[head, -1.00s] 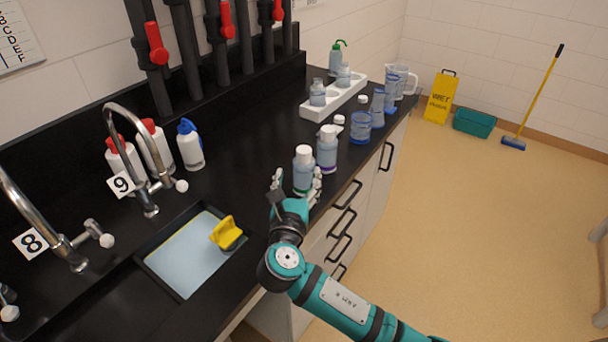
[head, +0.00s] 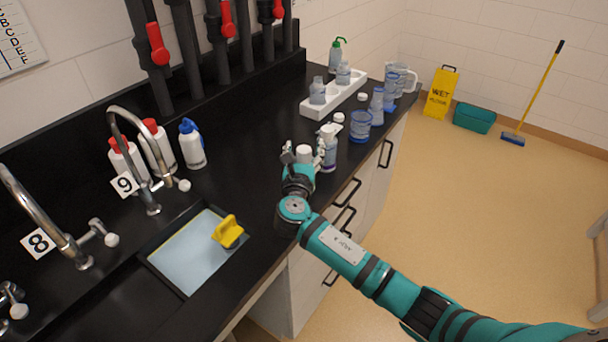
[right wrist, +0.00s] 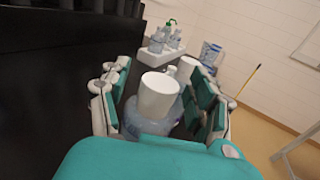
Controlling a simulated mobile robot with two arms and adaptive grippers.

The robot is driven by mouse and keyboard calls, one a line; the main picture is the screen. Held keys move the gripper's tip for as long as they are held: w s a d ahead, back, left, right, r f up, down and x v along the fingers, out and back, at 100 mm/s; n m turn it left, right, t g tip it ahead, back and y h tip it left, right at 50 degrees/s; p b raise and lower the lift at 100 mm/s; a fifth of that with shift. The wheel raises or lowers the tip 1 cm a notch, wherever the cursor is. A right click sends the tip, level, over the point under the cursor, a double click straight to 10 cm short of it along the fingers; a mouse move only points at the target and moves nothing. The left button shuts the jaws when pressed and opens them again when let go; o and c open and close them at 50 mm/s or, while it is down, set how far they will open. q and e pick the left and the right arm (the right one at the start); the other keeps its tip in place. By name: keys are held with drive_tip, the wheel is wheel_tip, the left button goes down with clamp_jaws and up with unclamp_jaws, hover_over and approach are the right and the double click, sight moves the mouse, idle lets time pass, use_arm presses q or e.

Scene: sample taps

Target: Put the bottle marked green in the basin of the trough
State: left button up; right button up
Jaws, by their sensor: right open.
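The bottle with the green band, its band now hidden, shows its white cap (head: 304,153) above my right gripper (head: 303,166) on the black bench. In the right wrist view the bottle's bluish clear body (right wrist: 148,122) is between the two fingers of the right gripper (right wrist: 160,88). The fingers are open, one on each side; I cannot tell whether either touches it. The trough (head: 187,290) is sunk in the bench to the left, with a pale blue basin floor (head: 190,257). My left gripper is not in view.
A bottle with a purple band (head: 329,152) stands close behind the right gripper. A yellow object (head: 228,232) is at the trough's right edge. A chrome tap (head: 141,150) marked 9 rises behind the trough. A white rack (head: 334,98) and several vessels stand farther back.

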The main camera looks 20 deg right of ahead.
drive_tip(key=shift+s, duration=0.1)
clamp_jaws()
drive_tip(key=shift+r, duration=0.1)
idle(0.4)
